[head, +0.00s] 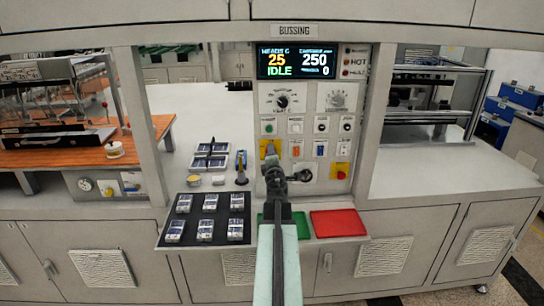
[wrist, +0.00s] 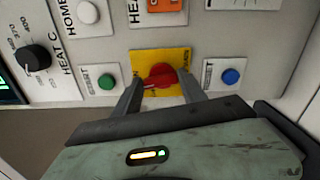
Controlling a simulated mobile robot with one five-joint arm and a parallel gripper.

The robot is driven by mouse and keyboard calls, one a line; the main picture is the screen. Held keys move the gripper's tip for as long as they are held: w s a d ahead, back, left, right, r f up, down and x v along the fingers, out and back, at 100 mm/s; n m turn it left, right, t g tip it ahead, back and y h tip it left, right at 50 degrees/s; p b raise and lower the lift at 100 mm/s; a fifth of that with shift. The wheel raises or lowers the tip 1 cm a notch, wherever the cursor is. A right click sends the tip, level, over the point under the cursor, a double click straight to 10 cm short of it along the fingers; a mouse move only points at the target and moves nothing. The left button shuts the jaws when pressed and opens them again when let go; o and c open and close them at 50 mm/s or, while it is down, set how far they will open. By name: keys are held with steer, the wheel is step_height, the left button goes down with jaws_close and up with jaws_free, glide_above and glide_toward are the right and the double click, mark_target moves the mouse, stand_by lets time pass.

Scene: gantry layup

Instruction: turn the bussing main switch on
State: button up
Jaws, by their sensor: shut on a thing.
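The main switch is a red rotary knob on a yellow plate (head: 264,147) on the bussing panel; the red knob (wrist: 160,74) shows clearly in the wrist view. My gripper (head: 271,160) is at the panel, and in the wrist view its fingertips (wrist: 160,92) stand on both sides of the knob, shut on it. In the head view my gripper covers much of the knob. I cannot read the knob's on or off position. The panel's display (head: 297,64) is lit and reads 25, IDLE, 250 and 0.
A green button (wrist: 107,82) and a blue button (wrist: 231,76) flank the switch closely in the wrist view. An orange rocker (head: 296,151) sits beside it. A red-and-yellow button (head: 342,173) is lower right. Below are a red tray (head: 338,223) and a dark tray (head: 188,240) with several packs.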

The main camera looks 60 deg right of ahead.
steer(key=shift+s+f+m, duration=0.1)
steer(key=shift+m, duration=0.9)
steer(key=o, duration=1.4)
steer(key=shift+c, duration=0.2)
steer(key=shift+a, duration=0.1)
